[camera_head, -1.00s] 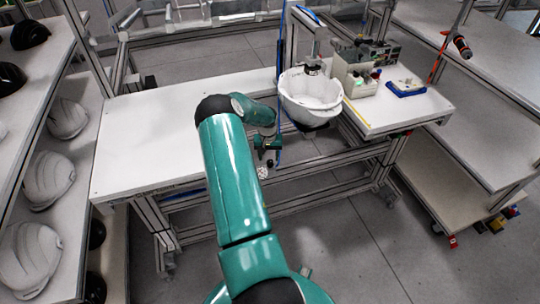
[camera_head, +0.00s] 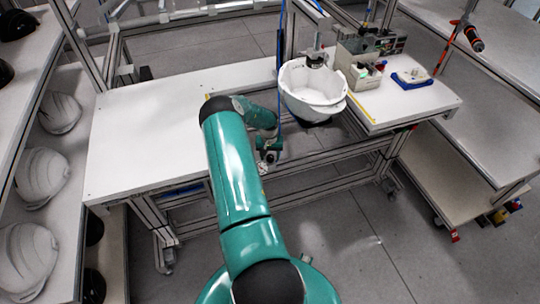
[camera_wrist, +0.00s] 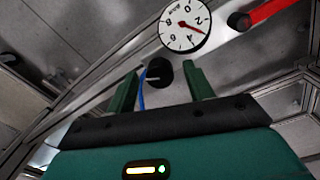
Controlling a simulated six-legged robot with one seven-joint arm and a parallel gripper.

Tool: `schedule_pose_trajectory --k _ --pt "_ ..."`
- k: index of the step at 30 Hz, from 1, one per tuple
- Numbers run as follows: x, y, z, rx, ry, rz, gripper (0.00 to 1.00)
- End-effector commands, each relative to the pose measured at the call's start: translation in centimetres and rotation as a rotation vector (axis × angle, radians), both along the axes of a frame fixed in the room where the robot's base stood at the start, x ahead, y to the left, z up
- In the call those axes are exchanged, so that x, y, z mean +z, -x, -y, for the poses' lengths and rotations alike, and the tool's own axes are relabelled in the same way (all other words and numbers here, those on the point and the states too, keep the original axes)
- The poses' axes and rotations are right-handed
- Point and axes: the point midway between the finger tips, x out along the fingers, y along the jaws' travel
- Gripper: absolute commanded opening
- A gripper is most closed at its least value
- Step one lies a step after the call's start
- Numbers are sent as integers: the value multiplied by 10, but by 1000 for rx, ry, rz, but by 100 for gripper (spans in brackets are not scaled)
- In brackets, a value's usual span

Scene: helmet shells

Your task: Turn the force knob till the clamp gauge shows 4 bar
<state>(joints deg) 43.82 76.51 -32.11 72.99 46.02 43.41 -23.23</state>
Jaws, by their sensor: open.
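The round white gauge (camera_wrist: 185,25) is at the top of the wrist view. Its red needle points between 2 and 4, seemingly nearer the 2. A black round knob (camera_wrist: 159,73) with a light mark line sits below the gauge. My gripper (camera_wrist: 161,80) is open, its two green fingers on either side of this knob. I cannot tell whether the fingers touch it. In the head view my gripper (camera_head: 268,157) is at the bench's front edge, and the gauge (camera_head: 263,169) partly shows just below it. The knob is hidden there.
A red lever with a black hub (camera_wrist: 239,21) is right of the gauge. A blue-edged tray (camera_head: 411,78) lies at right. Helmet shelves stand left; floor in front is clear.

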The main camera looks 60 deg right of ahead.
Motion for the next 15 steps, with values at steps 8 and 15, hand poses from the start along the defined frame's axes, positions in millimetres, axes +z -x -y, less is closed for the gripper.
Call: schedule_pose_trajectory --k 8,15 --pt "-4 -1 2 1 1 0 52" --pt "-4 -2 4 1 1 0 13"
